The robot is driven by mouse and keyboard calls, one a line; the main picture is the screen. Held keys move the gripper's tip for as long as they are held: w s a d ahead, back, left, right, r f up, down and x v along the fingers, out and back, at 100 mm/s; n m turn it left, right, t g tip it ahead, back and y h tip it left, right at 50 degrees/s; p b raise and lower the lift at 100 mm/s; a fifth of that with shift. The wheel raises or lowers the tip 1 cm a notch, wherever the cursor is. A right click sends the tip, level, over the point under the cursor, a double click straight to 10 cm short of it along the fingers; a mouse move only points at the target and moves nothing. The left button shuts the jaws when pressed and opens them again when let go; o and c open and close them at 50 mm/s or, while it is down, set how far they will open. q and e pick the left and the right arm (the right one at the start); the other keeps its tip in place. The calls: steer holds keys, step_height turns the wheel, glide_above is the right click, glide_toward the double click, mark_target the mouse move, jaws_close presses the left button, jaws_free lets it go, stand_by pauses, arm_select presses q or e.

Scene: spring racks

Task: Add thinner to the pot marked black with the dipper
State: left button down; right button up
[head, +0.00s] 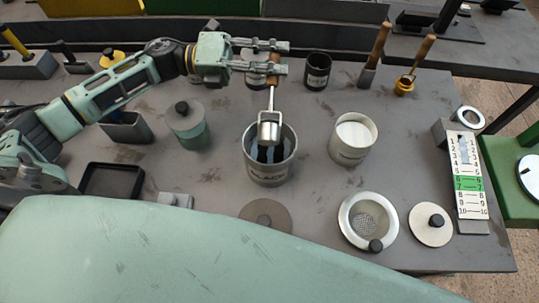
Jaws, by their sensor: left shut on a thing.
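My left gripper (277,58) is shut on the wooden handle of the dipper (269,128). The dipper hangs roughly upright, with its metal cup at the mouth of the grey pot marked black (270,174). Dark liquid shows inside that pot. A darker patch shows just below the cup; I cannot tell whether it is liquid, shadow or part of the dipper. A dark labelled tin (317,72) stands behind the pot to the right; its label is too small to read. No container is clearly marked thinner. My right gripper is out of view.
A pot of white content (353,139) stands close right of the black pot. A lidded green pot (188,126) stands left. A strainer (368,221), round lids (430,225) and a number card (466,172) lie right. Wooden-handled tools (375,55) stand at the back.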

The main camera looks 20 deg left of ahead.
arm_select(q)
steer(key=shift+w+f+n, duration=0.35)
steer(key=shift+f+n, duration=0.45)
steer(key=shift+f, duration=0.1)
steer(key=shift+a, duration=0.1)
steer(key=shift+w+f+n+b, duration=0.25)
steer(key=shift+f+n+b, duration=0.15)
steer(key=shift+f+n, duration=0.55)
stand_by(1.0)
steer(key=shift+s+r+m+b, duration=0.15)
steer(key=shift+s+r+m, duration=0.1)
steer(key=shift+r+m, duration=0.4)
steer(key=shift+s+r+m+b, duration=0.1)
steer(key=shift+s+r+m, duration=0.1)
steer(key=shift+r+m, duration=0.45)
steer(key=shift+s+r+m+b, duration=0.15)
steer(key=shift+s+r+m, duration=0.1)
steer(key=shift+r+m, duration=0.4)
steer(key=shift+r, duration=0.1)
